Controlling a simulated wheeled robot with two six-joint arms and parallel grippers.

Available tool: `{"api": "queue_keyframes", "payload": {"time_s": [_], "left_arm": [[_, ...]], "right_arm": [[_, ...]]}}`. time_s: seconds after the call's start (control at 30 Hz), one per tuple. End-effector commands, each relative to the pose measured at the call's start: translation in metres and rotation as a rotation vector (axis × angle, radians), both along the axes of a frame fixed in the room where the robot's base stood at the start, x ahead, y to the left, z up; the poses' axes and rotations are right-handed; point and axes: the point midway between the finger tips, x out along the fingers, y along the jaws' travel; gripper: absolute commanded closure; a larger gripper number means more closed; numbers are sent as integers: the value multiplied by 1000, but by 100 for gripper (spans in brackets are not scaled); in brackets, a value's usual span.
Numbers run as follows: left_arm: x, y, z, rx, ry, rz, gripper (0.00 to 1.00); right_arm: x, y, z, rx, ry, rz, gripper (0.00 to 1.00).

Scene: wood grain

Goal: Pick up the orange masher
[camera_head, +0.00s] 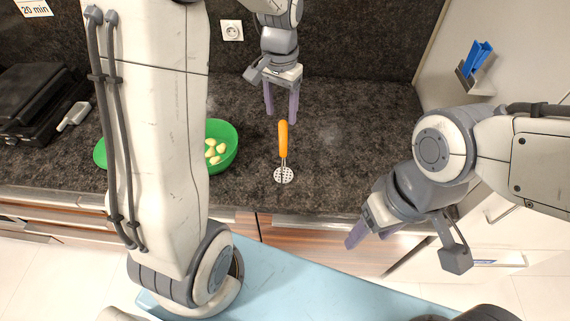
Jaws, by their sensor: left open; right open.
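The orange masher (283,139) lies on the dark stone counter, its orange handle pointing to the back and its perforated metal head toward the front edge. My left gripper (281,119) is open and points down over the handle's far end, its fingers to either side of it in the picture. I cannot tell how high above the counter the fingers are. My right gripper (367,240) is open and empty in front of the counter's front edge, to the right of the masher.
A green bowl (229,142) with several pale yellow pieces (211,151) stands left of the masher, partly hidden by my arm. A black appliance (32,100) is at the far left. A blue object (478,58) sits in a wall holder at right. The counter (350,150) right of the masher is clear.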

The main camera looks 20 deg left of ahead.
Motion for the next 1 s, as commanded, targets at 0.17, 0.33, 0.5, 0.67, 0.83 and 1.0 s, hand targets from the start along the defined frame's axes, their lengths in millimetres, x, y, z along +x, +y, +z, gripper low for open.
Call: {"api": "queue_keyframes", "payload": {"time_s": [0.17, 0.33, 0.5, 0.67, 0.83, 1.0], "left_arm": [[0, -2, -19, 0, 1, -2, 37], [0, -3, -33, 0, 5, -3, 37], [0, -4, -60, 0, 3, -2, 37], [1, -4, -72, -1, 1, -3, 37], [1, -4, -73, 0, -2, -3, 37], [1, -4, -73, 0, -2, -3, 87]], "right_arm": [[0, 0, 4, 0, 0, 1, 35], [0, 0, 15, 0, 0, 2, 35], [0, 0, 25, 0, 0, 4, 35], [0, 0, 27, 0, 0, 5, 35], [0, 0, 26, 0, 0, 5, 35], [0, 0, 26, 0, 0, 5, 35]]}}
